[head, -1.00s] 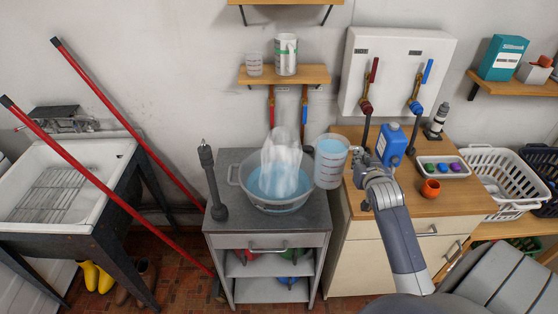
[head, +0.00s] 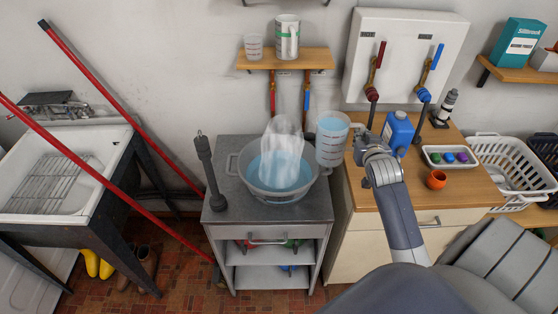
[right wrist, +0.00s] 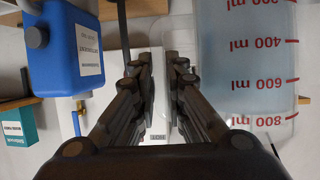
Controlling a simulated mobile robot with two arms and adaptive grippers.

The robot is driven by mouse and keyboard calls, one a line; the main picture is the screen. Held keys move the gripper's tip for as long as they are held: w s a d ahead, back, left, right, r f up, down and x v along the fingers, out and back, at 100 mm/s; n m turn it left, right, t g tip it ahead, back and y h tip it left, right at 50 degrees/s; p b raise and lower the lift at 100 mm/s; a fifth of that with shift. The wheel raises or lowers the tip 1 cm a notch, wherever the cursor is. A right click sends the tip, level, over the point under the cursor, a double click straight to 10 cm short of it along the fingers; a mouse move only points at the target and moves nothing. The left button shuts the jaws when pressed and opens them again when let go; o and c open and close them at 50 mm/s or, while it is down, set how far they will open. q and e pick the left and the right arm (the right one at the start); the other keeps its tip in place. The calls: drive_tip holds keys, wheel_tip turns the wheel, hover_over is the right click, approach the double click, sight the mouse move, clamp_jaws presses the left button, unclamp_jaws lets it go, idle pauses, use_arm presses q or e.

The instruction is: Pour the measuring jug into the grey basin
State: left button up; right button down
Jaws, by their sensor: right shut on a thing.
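The measuring jug (head: 331,142) is clear with red marks and holds pale blue liquid. It is roughly upright, just right of the basin's rim in the head view. In the right wrist view the jug (right wrist: 245,70) fills the right side. My right gripper (head: 362,150) is shut on the jug at its right side; the grip point is partly hidden. The grey basin (head: 243,182) stands on the grey cart and holds blue liquid. A translucent whitish shape (head: 281,145) rises from the basin; I cannot tell what it is. My left gripper is not in view.
A dark upright tool (head: 208,172) stands on the cart (head: 232,213) left of the basin. A shelf (head: 285,60) hangs above the basin.

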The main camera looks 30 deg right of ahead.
sight(350, 124)
drive_tip(key=r, duration=0.1)
drive_tip(key=w+a+r+n+h, duration=0.1)
drive_tip(key=a+r+n+g, duration=0.1)
drive_tip(key=r, duration=0.1)
drive_tip(key=shift+w, duration=0.2)
drive_tip(key=shift+w+a+r+n+h, duration=0.4)
drive_tip(key=shift+a+n, duration=0.05)
drive_tip(key=shift+n, duration=0.15)
drive_tip(key=shift+w+a+r+b, duration=0.15)
drive_tip(key=shift+a+r+b, duration=0.15)
drive_tip(key=shift+a+b, duration=0.1)
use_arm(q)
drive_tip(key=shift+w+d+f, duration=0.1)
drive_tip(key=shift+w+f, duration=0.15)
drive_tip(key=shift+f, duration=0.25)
use_arm(e)
drive_tip(key=shift+n+h, duration=0.3)
